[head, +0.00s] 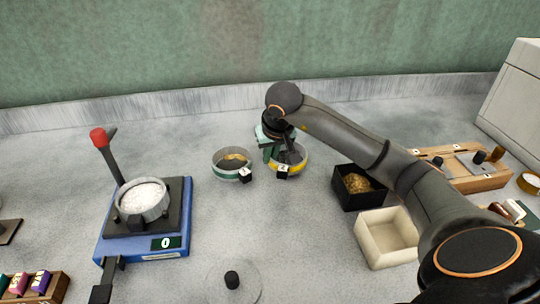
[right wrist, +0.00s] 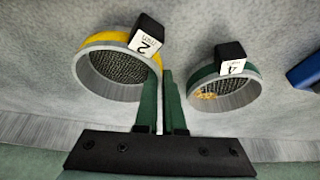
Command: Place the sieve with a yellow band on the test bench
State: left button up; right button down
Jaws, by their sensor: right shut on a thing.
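The sieve with a yellow band (head: 300,167) is on the grey bench (head: 215,225), near its middle, with a black tag marked 2. In the right wrist view the sieve (right wrist: 93,47) shows a dark mesh and looks empty. My right gripper (head: 278,150) reaches it from above and behind. Its green fingers (right wrist: 163,85) are shut on the sieve's wall, on the side towards the other sieve. Whether the sieve touches the bench cannot be told. My left gripper is not in view.
A green-banded sieve (head: 232,165) tagged 4, with some grain, stands close by on the left. A blue device (head: 150,245) reading 0 carries a white-filled pan (head: 142,200). A black box (head: 350,195) of grain and a cream box (head: 385,240) stand right. The front middle holds a clear disc (head: 250,283).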

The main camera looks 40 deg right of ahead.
jog(key=shift+f, duration=0.2)
jog(key=c, duration=1)
grip_release()
jog(key=shift+r, duration=0.15)
jog(key=shift+r, duration=0.3)
jog(key=p+v, duration=0.1)
jog(key=v, duration=1)
jog(key=shift+s+a+r, duration=0.1)
jog(key=shift+s+r, duration=0.1)
jog(key=shift+r, duration=0.05)
